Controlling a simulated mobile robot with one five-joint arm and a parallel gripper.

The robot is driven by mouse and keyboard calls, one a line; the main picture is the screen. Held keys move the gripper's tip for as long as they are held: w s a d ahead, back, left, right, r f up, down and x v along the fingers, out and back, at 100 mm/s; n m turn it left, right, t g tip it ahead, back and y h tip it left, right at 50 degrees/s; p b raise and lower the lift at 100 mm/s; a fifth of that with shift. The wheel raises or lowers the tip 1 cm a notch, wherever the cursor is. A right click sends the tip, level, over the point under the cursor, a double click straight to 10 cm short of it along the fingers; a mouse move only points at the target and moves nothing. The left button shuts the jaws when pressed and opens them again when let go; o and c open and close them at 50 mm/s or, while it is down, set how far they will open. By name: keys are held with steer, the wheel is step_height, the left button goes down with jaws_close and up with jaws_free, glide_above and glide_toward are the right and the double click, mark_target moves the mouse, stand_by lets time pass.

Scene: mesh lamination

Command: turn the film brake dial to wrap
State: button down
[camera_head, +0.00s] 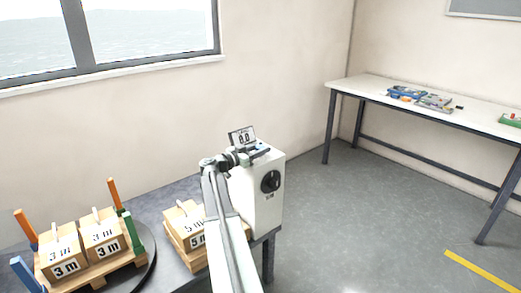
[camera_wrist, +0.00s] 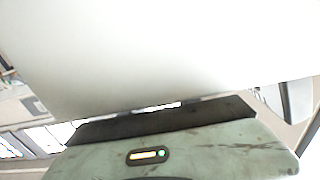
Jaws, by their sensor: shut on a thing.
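A white upright machine (camera_head: 262,215) stands at the right end of the dark table. A round black dial (camera_head: 270,181) is on its front face, with a small label below it. The label and the dial's setting are too small to read. My gripper (camera_head: 259,151) is at the top of the machine, above the dial and apart from it. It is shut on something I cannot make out. In the wrist view a large pale surface (camera_wrist: 170,50) fills the upper part, and no dial shows there.
Boxes marked 5 m (camera_head: 184,220) stand left of my arm, and boxes marked 3 m (camera_head: 62,262) are on a pallet farther left. A workbench (camera_head: 365,86) is at the right; open floor lies between.

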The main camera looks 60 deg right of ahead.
steer(key=c, duration=0.9)
jaws_free()
steer(key=v, duration=0.7)
steer(key=shift+w+a, duration=0.1)
steer(key=shift+a, duration=0.3)
